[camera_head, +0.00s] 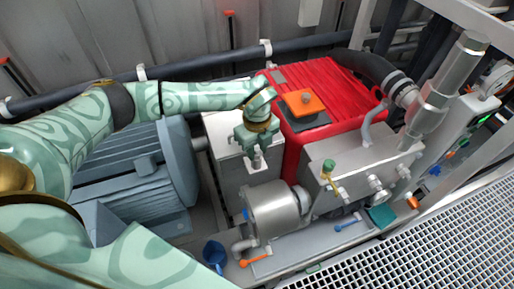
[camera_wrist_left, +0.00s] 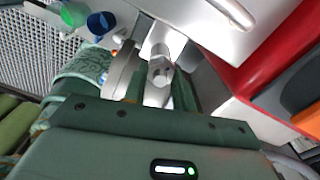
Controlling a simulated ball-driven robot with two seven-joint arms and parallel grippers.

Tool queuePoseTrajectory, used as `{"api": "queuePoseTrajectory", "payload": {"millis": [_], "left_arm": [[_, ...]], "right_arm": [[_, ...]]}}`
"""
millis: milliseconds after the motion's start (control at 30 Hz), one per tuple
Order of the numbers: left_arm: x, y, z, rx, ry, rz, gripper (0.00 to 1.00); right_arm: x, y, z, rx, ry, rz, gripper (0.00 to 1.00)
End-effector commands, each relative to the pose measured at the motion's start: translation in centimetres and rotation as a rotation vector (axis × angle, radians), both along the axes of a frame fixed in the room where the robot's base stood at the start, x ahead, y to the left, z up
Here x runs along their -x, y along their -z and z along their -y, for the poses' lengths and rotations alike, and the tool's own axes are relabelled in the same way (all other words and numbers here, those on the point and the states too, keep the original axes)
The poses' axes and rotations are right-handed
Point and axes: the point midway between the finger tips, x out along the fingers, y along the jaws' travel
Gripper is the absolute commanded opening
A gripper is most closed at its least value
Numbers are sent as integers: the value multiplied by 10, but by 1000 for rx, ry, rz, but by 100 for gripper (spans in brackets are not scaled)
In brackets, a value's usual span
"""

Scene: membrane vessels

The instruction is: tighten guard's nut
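The guard (camera_head: 232,130) is a pale box between the blue-grey motor and the red-covered machine. A silver hex nut (camera_wrist_left: 160,72) shows in the left wrist view, in front of the guard's pale face. My left gripper (camera_head: 256,160) is at the guard's front side, pointing down, with a small metal part at its tips. In the left wrist view its green fingers (camera_wrist_left: 160,88) stand on both sides of the nut. I cannot tell whether they touch it. My right gripper is not in view.
The motor (camera_head: 135,180) is left of the guard. The red cover (camera_head: 325,85) with an orange block (camera_head: 303,103) is right of it. A silver pump (camera_head: 275,208) stands close below the gripper. A blue cup (camera_head: 214,253) and an orange-handled valve (camera_head: 256,260) are in front. Metal grating lies lower right.

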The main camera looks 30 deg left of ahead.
Motion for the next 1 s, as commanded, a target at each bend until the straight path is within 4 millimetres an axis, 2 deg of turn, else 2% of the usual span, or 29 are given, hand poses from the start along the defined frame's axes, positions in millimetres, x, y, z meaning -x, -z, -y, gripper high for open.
{"api": "queuePoseTrajectory", "payload": {"millis": [267,467,1000], "left_arm": [[0,-2,0,0,38,-1,4],[0,-3,0,-1,144,0,4],[1,-4,-1,0,639,0,4]], "right_arm": [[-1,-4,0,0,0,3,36],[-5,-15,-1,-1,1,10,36],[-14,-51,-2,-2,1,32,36]]}}
